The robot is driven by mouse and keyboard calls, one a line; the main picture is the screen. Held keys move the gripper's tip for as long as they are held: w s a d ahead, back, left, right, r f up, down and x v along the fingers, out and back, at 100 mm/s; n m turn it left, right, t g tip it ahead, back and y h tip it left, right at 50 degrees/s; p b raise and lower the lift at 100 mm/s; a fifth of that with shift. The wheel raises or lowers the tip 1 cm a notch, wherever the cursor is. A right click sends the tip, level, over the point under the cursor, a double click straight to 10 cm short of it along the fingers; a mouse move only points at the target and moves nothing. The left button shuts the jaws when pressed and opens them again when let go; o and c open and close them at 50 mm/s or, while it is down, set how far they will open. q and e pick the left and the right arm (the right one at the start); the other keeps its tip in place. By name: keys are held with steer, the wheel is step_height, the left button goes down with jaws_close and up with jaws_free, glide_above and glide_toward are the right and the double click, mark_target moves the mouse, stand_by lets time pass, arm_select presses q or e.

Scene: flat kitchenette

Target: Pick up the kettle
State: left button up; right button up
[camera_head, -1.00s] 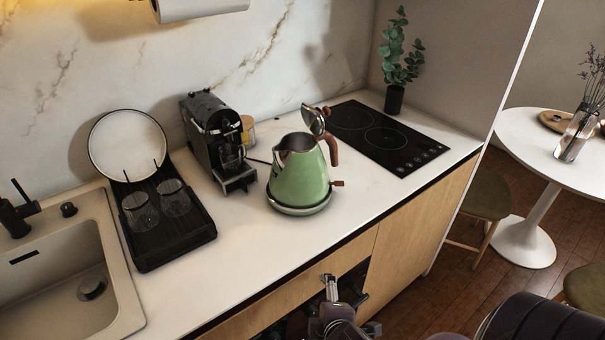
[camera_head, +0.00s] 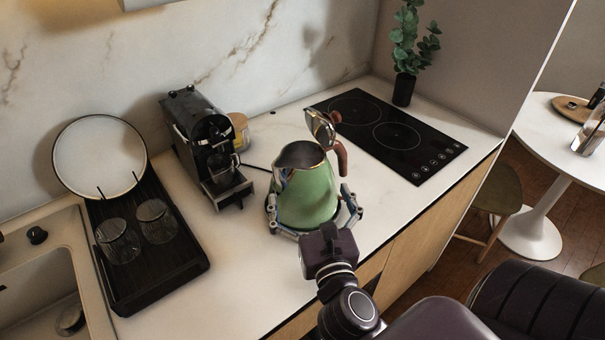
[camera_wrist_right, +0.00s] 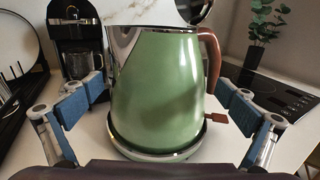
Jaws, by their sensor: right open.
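The green kettle (camera_head: 308,190) stands upright on its base on the white counter, with its lid (camera_head: 321,128) tipped open and its brown handle (camera_head: 342,158) on the right. My right gripper (camera_head: 314,212) is open, with one finger on each side of the kettle's lower body. In the right wrist view the kettle (camera_wrist_right: 160,95) fills the middle, between the blue-padded fingers of the gripper (camera_wrist_right: 165,112). Gaps show between the pads and the kettle there. My left gripper is in neither view.
A black coffee machine (camera_head: 205,145) stands left of the kettle, with a jar (camera_head: 239,131) behind. A dark rack (camera_head: 165,269) holds glasses and a plate beside the sink (camera_head: 35,300). A black hob (camera_head: 392,132) and a potted plant (camera_head: 405,88) are to the right.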

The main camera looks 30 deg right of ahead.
mark_target(298, 154)
steer(key=shift+w+d, duration=0.2)
steer(key=shift+w, duration=0.35)
steer(key=shift+w+r+p, duration=0.1)
steer(key=shift+r+p, duration=0.2)
steer(key=shift+w+d+r+p, duration=0.1)
steer(key=shift+r+p, duration=0.25)
steer(key=shift+r, duration=0.1)
steer(key=p+x, duration=0.1)
steer(key=x, duration=0.2)
steer(key=shift+r, duration=0.1)
steer(key=shift+w+d+f, duration=0.15)
steer(key=shift+w+d, duration=0.05)
steer(key=shift+w, duration=0.3)
steer(key=shift+w+d+f, duration=0.15)
steer(key=shift+w+d, duration=0.05)
steer(key=shift+w, duration=0.25)
steer(key=c, duration=1.7)
steer(key=shift+r, duration=0.3)
steer(key=shift+c, duration=0.9)
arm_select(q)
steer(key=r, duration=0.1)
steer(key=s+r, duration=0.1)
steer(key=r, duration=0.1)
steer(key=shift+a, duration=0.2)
arm_select(e)
steer(key=shift+w, duration=0.1)
